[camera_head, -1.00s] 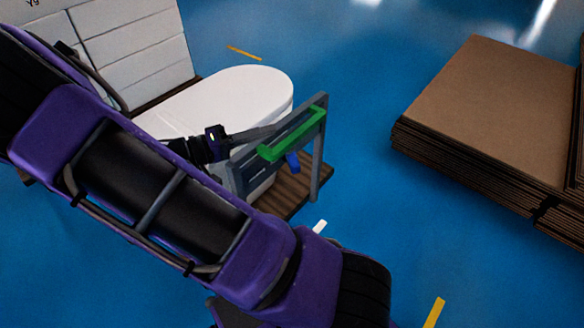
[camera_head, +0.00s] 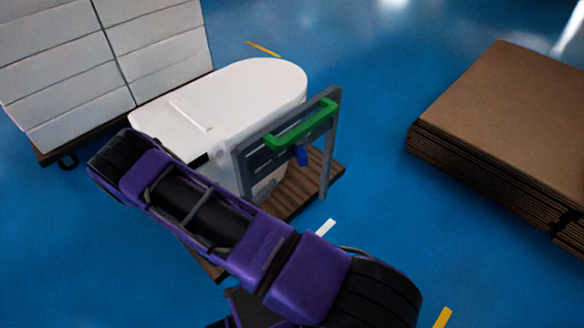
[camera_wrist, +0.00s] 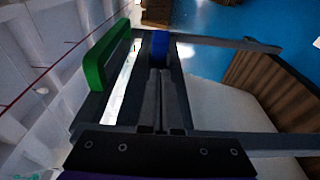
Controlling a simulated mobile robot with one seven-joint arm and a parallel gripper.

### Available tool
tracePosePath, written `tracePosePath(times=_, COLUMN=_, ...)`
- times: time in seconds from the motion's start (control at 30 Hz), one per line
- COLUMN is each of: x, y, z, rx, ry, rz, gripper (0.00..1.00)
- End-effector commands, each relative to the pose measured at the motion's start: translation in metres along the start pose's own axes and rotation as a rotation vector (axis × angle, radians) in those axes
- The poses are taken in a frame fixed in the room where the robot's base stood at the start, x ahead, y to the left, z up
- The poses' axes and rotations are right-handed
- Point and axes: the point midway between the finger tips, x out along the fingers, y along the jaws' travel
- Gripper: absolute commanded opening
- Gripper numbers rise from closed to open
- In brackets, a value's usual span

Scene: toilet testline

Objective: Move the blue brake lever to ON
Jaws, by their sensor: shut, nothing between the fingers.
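The blue brake lever (camera_head: 301,155) hangs just below the green handle (camera_head: 300,125) on the grey frame of a cart. In the wrist view the lever (camera_wrist: 160,45) shows directly beyond my fingertips, and the green handle (camera_wrist: 106,55) is to the left. My gripper (camera_wrist: 160,75) is shut with its fingers together and empty. Whether the fingertips touch the lever I cannot tell. In the head view my gripper is hidden behind my arm. No ON marking can be read.
The cart has a wooden deck (camera_head: 292,195) and carries a white toilet (camera_head: 250,90). White boxes (camera_head: 110,55) are stacked on a pallet at the left. Stacked brown cardboard (camera_head: 500,120) stands at the right. Blue floor (camera_head: 380,190) is clear between the cart and the cardboard.

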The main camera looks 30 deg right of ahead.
Motion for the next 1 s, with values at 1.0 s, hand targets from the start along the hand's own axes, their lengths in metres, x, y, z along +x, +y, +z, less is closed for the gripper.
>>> tracePosePath(times=1.0, x=0.100, y=0.001, z=0.001, rx=0.001, ry=-0.003, rz=0.002, gripper=0.00)
